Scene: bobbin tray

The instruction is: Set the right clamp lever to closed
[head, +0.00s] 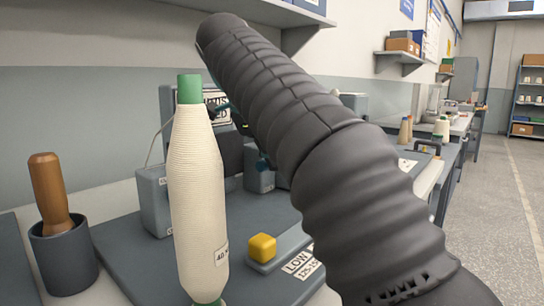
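The clamp levers cannot be made out in the head view. Two grey blocks stand at the back of a blue-grey base plate (135,250): a left block (155,205) and a right block (262,181), partly covered by my arm. I cannot tell whether the right block carries the right clamp lever, or how that lever is set. My ribbed dark arm crosses the view. Dark parts (231,152) behind it, near the right block, look like my gripper. Its fingers are hidden, so I cannot tell whether it is open or holds anything.
A tall cream thread cone (197,190) with a green top stands in front of the plate. A wooden-handled tool (50,195) stands in a dark cup (64,258) at left. A shelf (265,12) hangs above.

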